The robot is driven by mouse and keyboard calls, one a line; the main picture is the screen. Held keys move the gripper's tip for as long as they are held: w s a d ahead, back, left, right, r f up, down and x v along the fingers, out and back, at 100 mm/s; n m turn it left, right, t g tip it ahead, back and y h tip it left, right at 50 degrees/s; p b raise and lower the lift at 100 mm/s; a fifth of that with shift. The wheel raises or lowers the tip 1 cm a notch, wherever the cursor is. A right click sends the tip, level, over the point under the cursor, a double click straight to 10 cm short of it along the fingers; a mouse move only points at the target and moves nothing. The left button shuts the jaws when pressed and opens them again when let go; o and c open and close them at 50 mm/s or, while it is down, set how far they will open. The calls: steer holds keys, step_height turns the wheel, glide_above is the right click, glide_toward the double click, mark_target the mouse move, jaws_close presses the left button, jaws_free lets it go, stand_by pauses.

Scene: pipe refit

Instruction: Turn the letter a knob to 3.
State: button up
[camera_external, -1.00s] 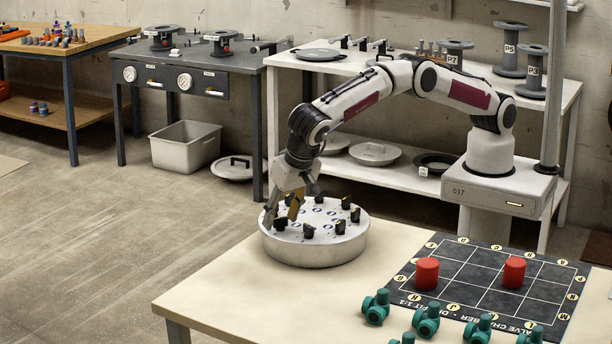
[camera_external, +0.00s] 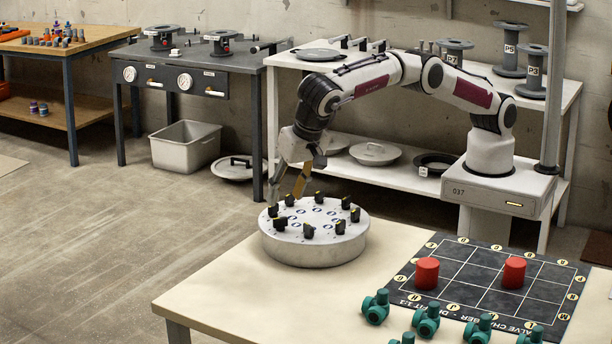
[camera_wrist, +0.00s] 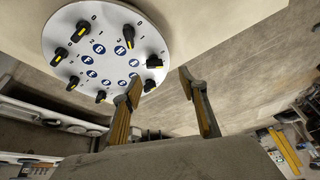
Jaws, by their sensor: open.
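A round, pale grey panel (camera_external: 315,252) stands on the table, with several black knobs around its top. The panel also fills the upper left of the wrist view (camera_wrist: 100,65). The knobs have yellow marks, and blue round letter badges sit inside their ring. My gripper (camera_external: 285,198) is open and empty above the panel's back left edge. In the wrist view my gripper's fingers (camera_wrist: 160,78) are spread, and a black knob (camera_wrist: 154,62) appears between their tips. The left finger hides part of the panel's edge.
A dark grid board (camera_external: 470,290) with two red cylinders lies to the right on the table. Several green valves (camera_external: 427,320) stand along the front. A white shelf (camera_external: 400,190) stands behind.

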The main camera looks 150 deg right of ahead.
steer(key=shift+w+d+r+t+h, duration=2.15)
steer(key=shift+w+d+t+h, duration=0.6)
steer(key=shift+w+d, duration=1.9)
steer(key=w+a+r+n+t+y, duration=0.2)
steer(key=w+a+r+n+t, duration=0.1)
steer(key=a+r, duration=0.3)
steer(key=w+a+r+n+t+y, duration=0.2)
steer(key=a+r+n+t, duration=0.3)
steer(key=a, duration=0.4)
steer(key=shift+w+a+r, duration=0.15)
steer(key=shift+w+r, duration=0.3)
steer(key=shift+r, duration=0.1)
steer(key=c, duration=0.5)
steer(key=shift+r, duration=0.1)
steer(key=shift+r, duration=0.1)
